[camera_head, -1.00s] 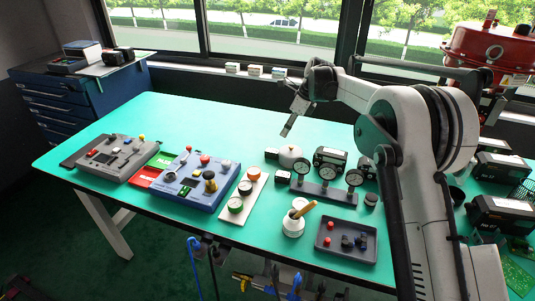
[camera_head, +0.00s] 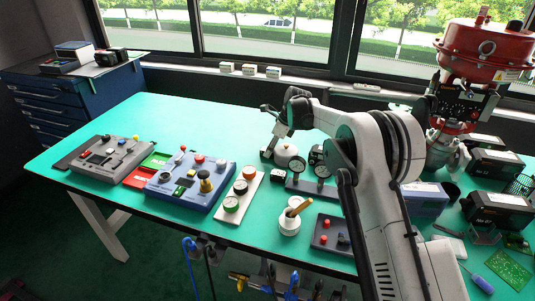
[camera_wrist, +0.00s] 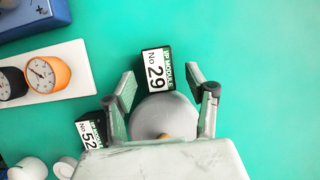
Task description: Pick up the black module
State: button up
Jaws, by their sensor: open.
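A black module (camera_wrist: 156,68) with a white label reading "I/P MODULE No 29" lies on the green table, just ahead of my gripper in the wrist view. My gripper (camera_wrist: 160,80) is open, its two fingers spread on either side of the module's near end and a grey-white dome (camera_wrist: 165,115). I cannot tell if they touch anything. A second black module (camera_wrist: 92,131) labelled "No 52" lies at lower left, partly hidden by my gripper. In the head view my gripper (camera_head: 269,150) is low over the table, left of the dome (camera_head: 286,156).
A plate with dials (camera_head: 240,194) lies to the left, with a blue control box (camera_head: 190,182) beyond it. A gauge stand (camera_head: 310,187), a white pot with a brush (camera_head: 289,222) and a dark tray (camera_head: 326,235) are nearer. Table beyond the module is clear.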

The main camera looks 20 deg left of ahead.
jog(key=shift+x, duration=0.9)
grip_shut()
jog(key=shift+r, duration=0.1)
